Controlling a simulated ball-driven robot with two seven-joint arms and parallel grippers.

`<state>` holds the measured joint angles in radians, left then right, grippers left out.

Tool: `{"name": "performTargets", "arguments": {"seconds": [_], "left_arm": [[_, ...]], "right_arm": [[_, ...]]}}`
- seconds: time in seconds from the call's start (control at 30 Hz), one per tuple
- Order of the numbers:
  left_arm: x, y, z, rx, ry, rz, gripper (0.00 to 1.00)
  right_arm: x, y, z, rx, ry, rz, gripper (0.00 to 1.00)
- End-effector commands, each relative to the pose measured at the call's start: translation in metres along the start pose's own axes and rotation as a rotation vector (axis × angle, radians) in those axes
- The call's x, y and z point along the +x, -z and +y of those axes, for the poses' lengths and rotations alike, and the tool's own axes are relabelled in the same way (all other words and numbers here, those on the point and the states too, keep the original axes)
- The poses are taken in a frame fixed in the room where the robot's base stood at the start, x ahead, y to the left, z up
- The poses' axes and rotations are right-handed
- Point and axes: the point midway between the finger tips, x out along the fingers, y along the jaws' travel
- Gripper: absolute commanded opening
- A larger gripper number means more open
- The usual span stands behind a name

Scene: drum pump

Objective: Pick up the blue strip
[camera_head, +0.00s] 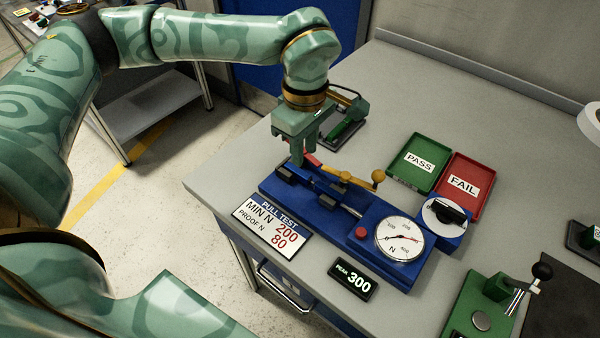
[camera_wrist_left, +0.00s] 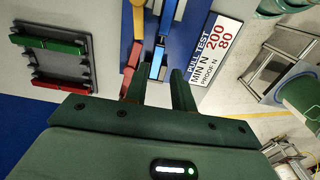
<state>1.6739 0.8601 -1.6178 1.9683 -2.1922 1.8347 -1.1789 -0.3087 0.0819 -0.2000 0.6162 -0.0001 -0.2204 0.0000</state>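The blue strip (camera_wrist_left: 157,62) is a narrow, bright blue piece on the pull tester, seen between my left fingertips in the left wrist view. In the head view the pull tester (camera_head: 335,207) is a long blue device, and the strip is hard to pick out from its clamps. My left gripper (camera_head: 297,154) points down at the tester's far left end. In the left wrist view its two fingers (camera_wrist_left: 158,78) stand apart, one on each side of the strip's line. I cannot tell whether they touch it. My right gripper is not in view.
A dark rack (camera_wrist_left: 60,54) with green and red strips lies behind the tester. An orange lever (camera_head: 347,179) and a red piece (camera_head: 309,158) are close to the gripper. Green PASS (camera_head: 423,144) and red FAIL (camera_head: 476,169) trays are empty. A gauge (camera_head: 399,239) stands right.

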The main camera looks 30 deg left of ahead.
Motion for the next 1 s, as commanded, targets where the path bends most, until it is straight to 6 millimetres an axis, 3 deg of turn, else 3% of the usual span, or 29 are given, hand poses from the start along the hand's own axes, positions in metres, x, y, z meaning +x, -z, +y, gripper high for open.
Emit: {"name": "performTargets", "arguments": {"seconds": [0.07,0.27,0.53,0.77,0.8,0.9,1.0], "left_arm": [[0.013,0.000,0.000,0.001,0.001,-0.001,0.25],[0.024,0.001,0.001,0.000,0.000,-0.001,0.25],[0.067,0.005,0.004,-0.001,0.003,-0.001,0.25],[0.069,0.004,0.004,0.000,-0.003,-0.001,0.25],[0.069,0.004,0.004,0.000,-0.003,-0.001,0.23],[0.069,0.004,0.004,0.000,-0.003,-0.001,0.00],[0.069,0.004,0.004,0.000,-0.003,-0.001,0.00]], "right_arm": [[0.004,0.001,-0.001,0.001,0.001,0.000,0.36],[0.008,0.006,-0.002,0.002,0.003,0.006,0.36],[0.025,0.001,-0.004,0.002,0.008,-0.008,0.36],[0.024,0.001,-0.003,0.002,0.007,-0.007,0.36],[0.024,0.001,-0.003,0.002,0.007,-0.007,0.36],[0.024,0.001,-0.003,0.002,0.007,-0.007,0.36],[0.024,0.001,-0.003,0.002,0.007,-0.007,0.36]]}}
